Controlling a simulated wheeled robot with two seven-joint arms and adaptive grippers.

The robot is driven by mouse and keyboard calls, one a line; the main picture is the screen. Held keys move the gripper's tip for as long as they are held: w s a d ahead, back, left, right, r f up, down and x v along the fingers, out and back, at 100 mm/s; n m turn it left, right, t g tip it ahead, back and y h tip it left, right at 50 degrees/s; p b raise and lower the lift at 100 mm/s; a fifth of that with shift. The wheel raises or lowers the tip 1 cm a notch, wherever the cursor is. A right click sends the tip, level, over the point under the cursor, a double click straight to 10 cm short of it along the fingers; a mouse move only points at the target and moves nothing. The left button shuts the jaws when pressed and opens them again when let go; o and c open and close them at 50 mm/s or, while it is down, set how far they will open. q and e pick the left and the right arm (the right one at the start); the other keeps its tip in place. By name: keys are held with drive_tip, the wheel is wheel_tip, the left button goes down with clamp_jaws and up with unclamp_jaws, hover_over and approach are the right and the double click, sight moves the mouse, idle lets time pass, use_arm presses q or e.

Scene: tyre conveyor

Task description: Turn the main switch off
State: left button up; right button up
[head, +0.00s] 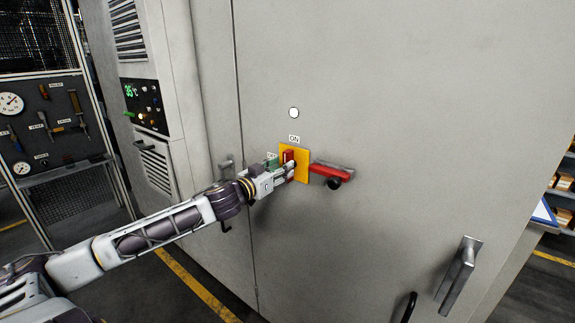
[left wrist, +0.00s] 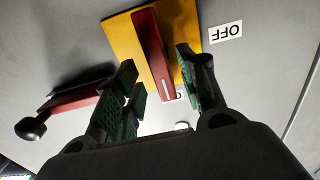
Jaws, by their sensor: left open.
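The main switch is a red handle (head: 289,157) on a yellow plate (head: 302,165) on the grey cabinet door. The ON label (head: 294,139) is above it; the OFF label (head: 271,155) is at its left. In the left wrist view the red handle (left wrist: 152,50) has a white mark at its end beside the mostly hidden ON label (left wrist: 178,96), so it points to ON. My left gripper (head: 290,171) is at the plate. Its open fingers (left wrist: 157,68) stand on either side of the handle; I cannot tell whether they touch it. My right gripper is not in view.
A red lever with a black knob (head: 333,183) sticks out close to the right of the plate. A metal door handle (head: 460,276) is at the lower right. A control panel (head: 146,107) and a tool board (head: 45,120) are at the left.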

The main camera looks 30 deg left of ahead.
use_arm(q)
drive_tip(key=shift+w+d+p, duration=0.1)
drive_tip(key=shift+w+p, duration=0.2)
drive_tip(key=shift+w, duration=1.45)
drive_tip(key=shift+w, duration=0.15)
drive_tip(key=c, duration=0.8)
drive_tip(key=shift+c, duration=0.2)
